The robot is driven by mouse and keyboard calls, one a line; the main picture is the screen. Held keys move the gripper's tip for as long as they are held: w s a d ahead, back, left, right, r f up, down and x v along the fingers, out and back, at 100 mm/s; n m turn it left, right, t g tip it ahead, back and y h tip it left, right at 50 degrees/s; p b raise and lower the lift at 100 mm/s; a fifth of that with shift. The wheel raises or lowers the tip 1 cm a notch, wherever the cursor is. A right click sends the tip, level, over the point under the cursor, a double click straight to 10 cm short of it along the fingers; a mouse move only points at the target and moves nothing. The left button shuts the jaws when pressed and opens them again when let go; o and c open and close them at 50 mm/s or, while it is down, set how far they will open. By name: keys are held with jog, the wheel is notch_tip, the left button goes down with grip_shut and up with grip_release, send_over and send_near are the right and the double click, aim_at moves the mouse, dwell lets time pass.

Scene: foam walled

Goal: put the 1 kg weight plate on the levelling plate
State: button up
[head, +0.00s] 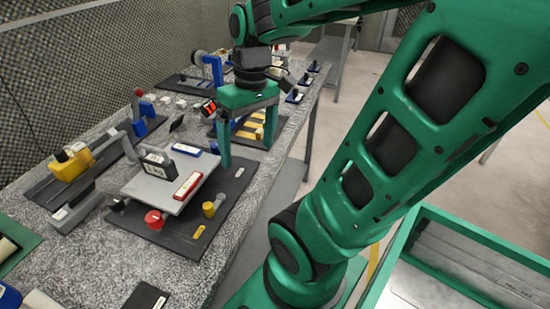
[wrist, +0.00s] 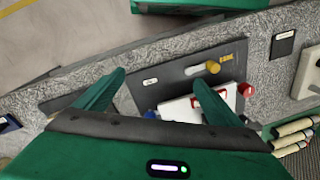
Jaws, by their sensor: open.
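The levelling plate appears to be the light grey plate (head: 145,188) on a dark base mat; part of it shows in the wrist view (wrist: 178,108). On it stand a dark block with a white label (head: 157,166), a red bar (head: 188,186) and a blue bar (head: 187,150). The labels are too small to read, so I cannot tell which piece is the 1 kg weight plate. My gripper (head: 248,142) is open, fingers pointing down, beyond the plate near a mat with yellow pieces (head: 254,128). In the wrist view, nothing shows held between the fingers (wrist: 158,78).
Red (head: 154,219) and yellow (head: 210,208) knobs stand at the plate's near side. A yellow-and-grey device (head: 72,162) is at left. Several small items crowd the far bench. The speckled bench top (head: 95,265) has free room in front. A foam wall (head: 60,80) runs behind.

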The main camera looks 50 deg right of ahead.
jog(key=s+d+f+m+h, duration=0.1)
jog(key=s+d+f+m, duration=0.1)
jog(key=s+m, duration=0.3)
jog(key=shift+s+d+f, duration=0.35)
jog(key=shift+s+d, duration=0.05)
jog(key=shift+s, duration=0.5)
jog(key=shift+g, duration=0.3)
jog(key=shift+w+f, duration=0.25)
jog(key=shift+w, duration=0.4)
jog(key=shift+c, duration=0.4)
